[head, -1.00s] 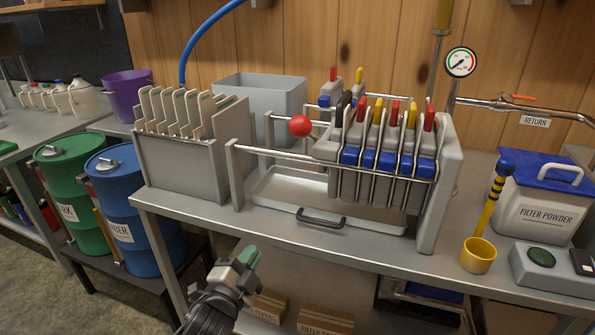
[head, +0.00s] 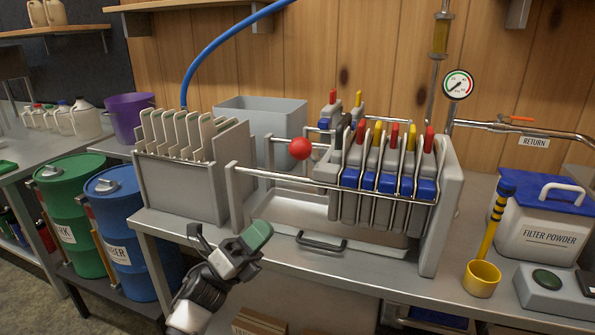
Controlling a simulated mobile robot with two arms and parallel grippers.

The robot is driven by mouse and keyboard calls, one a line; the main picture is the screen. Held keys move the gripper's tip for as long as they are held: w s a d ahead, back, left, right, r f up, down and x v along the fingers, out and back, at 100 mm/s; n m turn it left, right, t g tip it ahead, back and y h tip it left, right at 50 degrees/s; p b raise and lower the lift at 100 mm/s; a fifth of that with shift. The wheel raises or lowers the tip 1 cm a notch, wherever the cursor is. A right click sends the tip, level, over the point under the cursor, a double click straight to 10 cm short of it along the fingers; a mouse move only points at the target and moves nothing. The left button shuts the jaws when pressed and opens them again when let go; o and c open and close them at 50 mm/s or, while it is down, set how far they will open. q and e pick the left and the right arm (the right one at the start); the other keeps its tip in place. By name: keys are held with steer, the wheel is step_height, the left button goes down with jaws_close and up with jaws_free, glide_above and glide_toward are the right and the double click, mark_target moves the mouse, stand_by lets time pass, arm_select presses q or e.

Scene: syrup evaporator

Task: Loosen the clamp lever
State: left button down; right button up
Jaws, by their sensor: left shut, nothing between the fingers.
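The filter press (head: 452,205) stands on the metal bench, with several plates that carry red, yellow and blue parts between its rails. A red ball knob (head: 300,148) sits at the left end of the plate stack and looks like the clamp lever's knob. The lever's shaft is hard to make out. My left gripper (head: 256,236), with green-tipped fingers, is shut and empty. It shows in front of the bench's front edge, below and left of the knob and apart from it. My right gripper is not in view.
A drip tray with a black handle (head: 321,243) lies under the press. A grey bin of filter sheets (head: 180,185) stands left. A yellow cup (head: 482,278) and a filter powder tub (head: 545,232) stand right. Drums (head: 122,225) stand below left.

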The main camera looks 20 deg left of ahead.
mark_target(312, 159)
arm_select(q)
steer(key=w+a+r+p+x, duration=0.1)
steer(key=a+x, duration=0.1)
steer(key=x, duration=1)
steer(key=shift+w+r, duration=0.15)
steer(key=shift+r, duration=0.25)
steer(key=shift+d+r, duration=0.1)
